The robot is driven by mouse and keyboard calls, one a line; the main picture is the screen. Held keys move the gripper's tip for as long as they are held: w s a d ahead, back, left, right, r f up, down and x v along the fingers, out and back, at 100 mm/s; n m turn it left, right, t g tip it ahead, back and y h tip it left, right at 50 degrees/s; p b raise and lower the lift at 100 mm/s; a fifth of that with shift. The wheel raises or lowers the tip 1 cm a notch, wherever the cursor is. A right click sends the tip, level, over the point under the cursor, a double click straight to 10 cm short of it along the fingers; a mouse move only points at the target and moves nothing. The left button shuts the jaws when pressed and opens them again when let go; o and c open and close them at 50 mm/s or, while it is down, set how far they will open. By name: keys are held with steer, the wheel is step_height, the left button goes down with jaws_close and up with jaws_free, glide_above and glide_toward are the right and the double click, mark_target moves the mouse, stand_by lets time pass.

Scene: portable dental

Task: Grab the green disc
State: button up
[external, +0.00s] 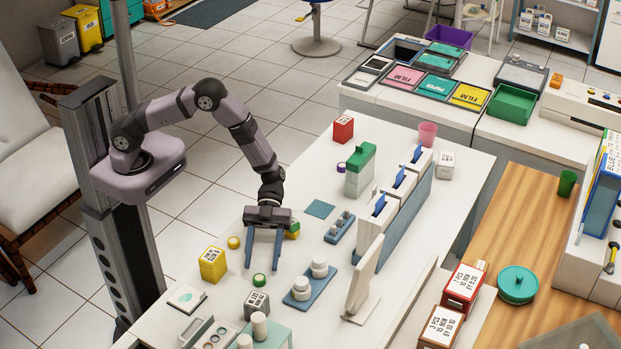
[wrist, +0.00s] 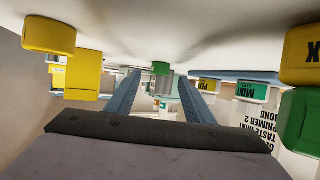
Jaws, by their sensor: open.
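The green disc (external: 259,281) lies on the white table, a small round piece near the front left. In the wrist view the green disc (wrist: 161,68) shows between the far ends of my fingers. My gripper (external: 263,268) points down with its two blue fingers apart and empty. The fingertips are low over the table, just behind the disc in the external view. In the wrist view my gripper (wrist: 160,78) is spread open, with the disc beyond its tips. I cannot tell the exact gap between the fingertips and the disc.
A yellow disc (external: 234,242) and a yellow box (external: 212,264) stand left of my gripper. A grey lettered box (external: 256,304) stands just in front of the disc; a blue tray (external: 311,290) with white jars is right.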

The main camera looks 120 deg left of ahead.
mark_target(260, 276)
steer(key=shift+p+x, duration=0.3)
steer(key=shift+x, duration=1.55)
steer(key=c, duration=1.1)
